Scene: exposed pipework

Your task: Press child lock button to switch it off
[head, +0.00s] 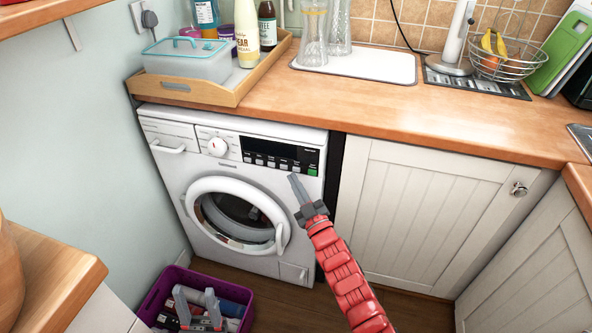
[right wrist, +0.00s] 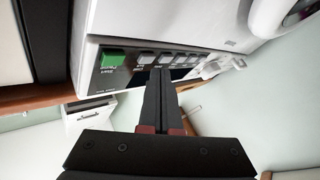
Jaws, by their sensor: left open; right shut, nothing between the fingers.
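The white washing machine (head: 165,160) stands under the counter, with a black control panel (head: 272,146) at its upper right. A row of small grey buttons (head: 272,161) runs along the panel, ending at a green button (head: 312,172). I cannot read which one is the child lock. My right gripper (head: 293,178) is shut and empty, its tips just below the row's right part. In the right wrist view, the tips (right wrist: 160,70) are close to the grey buttons (right wrist: 146,58) near the green button (right wrist: 113,60); contact is unclear. My left gripper (head: 197,298) is open, low over the purple crate.
The purple crate (head: 174,278) of bottles and boxes sits on the floor before the machine. A wooden counter (head: 440,125) runs above, with a wooden tray (head: 243,92) at its left. The round door (head: 236,213) is closed. A white cupboard (head: 425,215) stands at the right.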

